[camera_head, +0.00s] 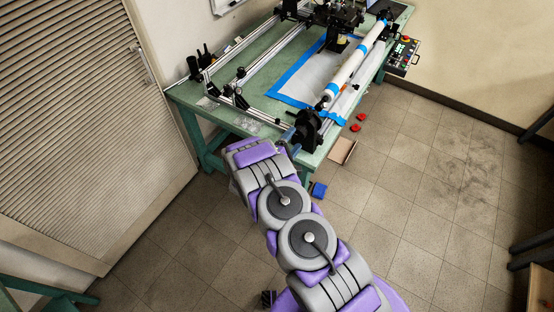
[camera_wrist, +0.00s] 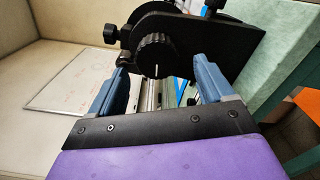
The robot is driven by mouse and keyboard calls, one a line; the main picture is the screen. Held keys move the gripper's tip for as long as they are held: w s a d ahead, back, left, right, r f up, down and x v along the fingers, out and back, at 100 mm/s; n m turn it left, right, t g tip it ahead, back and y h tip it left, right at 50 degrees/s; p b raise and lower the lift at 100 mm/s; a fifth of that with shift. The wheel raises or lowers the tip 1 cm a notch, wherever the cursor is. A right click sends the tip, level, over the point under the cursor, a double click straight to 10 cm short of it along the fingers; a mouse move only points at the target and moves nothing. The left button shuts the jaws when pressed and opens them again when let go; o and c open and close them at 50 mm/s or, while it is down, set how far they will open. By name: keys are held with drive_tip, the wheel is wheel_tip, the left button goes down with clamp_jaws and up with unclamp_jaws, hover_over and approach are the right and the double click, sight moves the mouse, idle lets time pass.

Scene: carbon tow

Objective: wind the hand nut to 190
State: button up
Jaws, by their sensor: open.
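The hand nut (camera_wrist: 158,56) is a black knurled knob with a white mark on its face. It sits on a black bracket (camera_wrist: 238,42) in the wrist view. My gripper (camera_wrist: 166,82) is open, its two blue fingers on either side of the knob's lower part, with a gap visible between fingers and knob. In the head view my gripper (camera_head: 289,137) is at the near end of the black winding head (camera_head: 308,128), and the nut there is hidden or too small to tell. I see no readable number on the nut.
The green table (camera_head: 215,118) carries a long white roller (camera_head: 352,66) with blue bands and metal rails. A control box (camera_head: 403,55) with buttons stands at the right. Red pieces (camera_head: 360,117) and a blue object (camera_head: 319,190) lie on the floor. The right floor is largely clear.

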drive_tip(key=v, duration=1.3)
drive_tip(key=shift+a, duration=0.35)
